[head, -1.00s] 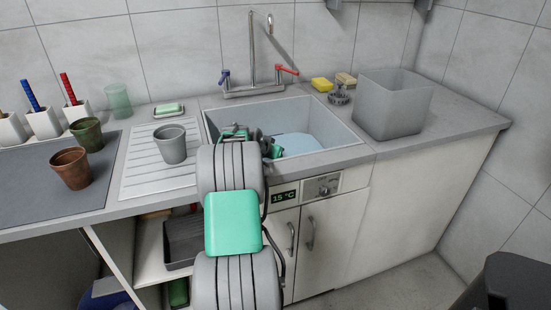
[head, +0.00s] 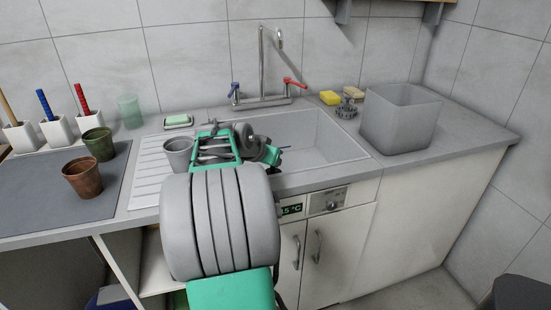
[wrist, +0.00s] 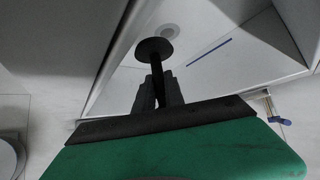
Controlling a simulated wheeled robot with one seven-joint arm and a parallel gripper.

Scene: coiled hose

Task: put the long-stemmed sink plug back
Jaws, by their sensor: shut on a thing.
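In the wrist view the sink plug (wrist: 153,50) is a dark round disc on a long dark stem. My gripper (wrist: 157,95) is shut on its stem, with the disc out beyond the fingertips. A round drain (wrist: 170,29) shows in the pale basin floor, partly behind the disc; the gap between disc and drain cannot be judged. In the head view my gripper (head: 272,155) is over the left part of the sink (head: 315,135), and the plug cannot be made out clearly there.
A blue strip (wrist: 210,52) shows in the basin. A tap (head: 263,70) stands behind the sink. A grey cup (head: 178,150) is close left of my arm. A translucent bin (head: 402,120), sponge (head: 330,97) and soap dish (head: 178,121) are on the counter.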

